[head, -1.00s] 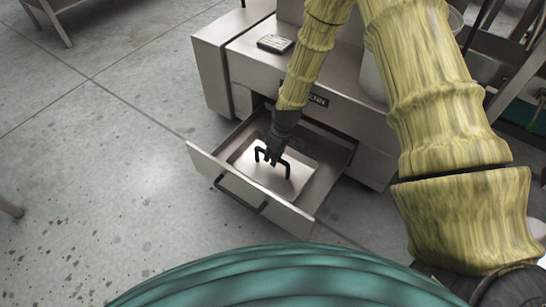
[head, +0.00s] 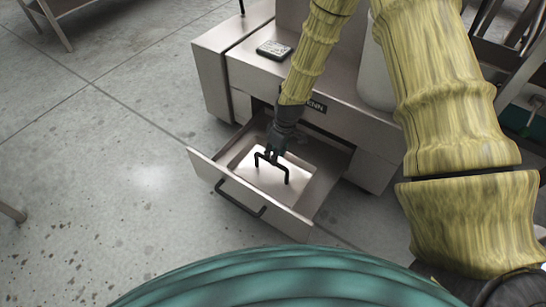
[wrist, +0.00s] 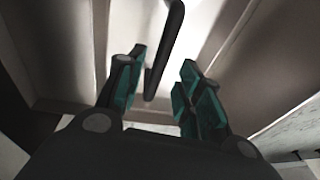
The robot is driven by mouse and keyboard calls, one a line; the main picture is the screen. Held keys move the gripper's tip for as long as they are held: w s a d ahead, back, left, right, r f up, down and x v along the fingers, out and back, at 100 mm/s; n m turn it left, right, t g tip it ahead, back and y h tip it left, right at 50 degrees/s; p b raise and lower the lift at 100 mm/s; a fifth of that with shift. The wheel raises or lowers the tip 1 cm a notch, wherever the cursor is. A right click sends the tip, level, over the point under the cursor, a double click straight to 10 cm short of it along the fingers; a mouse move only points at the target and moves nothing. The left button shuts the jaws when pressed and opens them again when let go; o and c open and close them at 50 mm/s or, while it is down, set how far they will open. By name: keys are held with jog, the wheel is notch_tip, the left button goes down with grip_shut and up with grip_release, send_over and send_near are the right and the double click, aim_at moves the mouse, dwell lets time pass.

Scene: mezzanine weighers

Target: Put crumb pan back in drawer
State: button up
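The crumb pan (head: 301,160) is a shiny metal pan with a black bar handle (head: 271,165). It lies inside the pulled-out drawer (head: 245,207) under the machine. My gripper (head: 271,158) is at the handle, pointing down over the pan. In the wrist view, my gripper (wrist: 158,90) has its two teal-padded fingers apart. The black handle (wrist: 168,45) runs into the gap, closer to the left finger and seemingly not clamped. The pan's pale surface (wrist: 215,25) shows beyond. Whether the pan sits flat on the drawer floor is hard to tell.
The metal weighing machine (head: 340,112) stands behind the drawer, with a small dark display (head: 273,49) on top. A pale round bin (head: 374,75) stands on its right. Speckled concrete floor (head: 110,190) is open to the left.

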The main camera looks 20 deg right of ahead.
notch_tip(320, 180, up, 7)
jog(key=d+p, duration=0.1)
jog(key=p, duration=0.1)
jog(key=shift+s, duration=0.25)
jog(key=shift+d, duration=0.1)
dwell(1.0)
